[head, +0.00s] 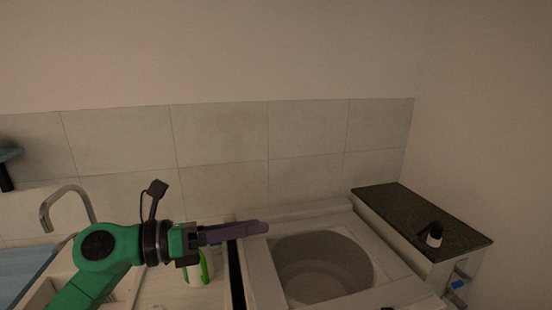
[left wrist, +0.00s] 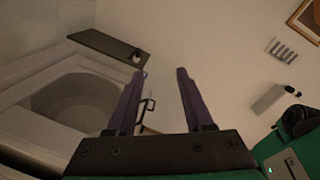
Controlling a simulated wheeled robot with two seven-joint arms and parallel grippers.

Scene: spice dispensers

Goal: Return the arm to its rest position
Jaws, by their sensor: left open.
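My left arm is green and comes in from the lower left in the head view. Its gripper (head: 262,228) has purple fingers pointing right, above the counter and beside the round basin. In the left wrist view the two fingers of my left gripper (left wrist: 160,75) stand apart with nothing between them. My right gripper does not show in either view.
A white unit with a round basin (head: 322,262) is right of the gripper. A dark-topped cabinet (head: 415,215) bears a small black and white bottle (head: 435,237). A green and white container (head: 198,270) stands below my arm. A faucet (head: 68,200) is at the left.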

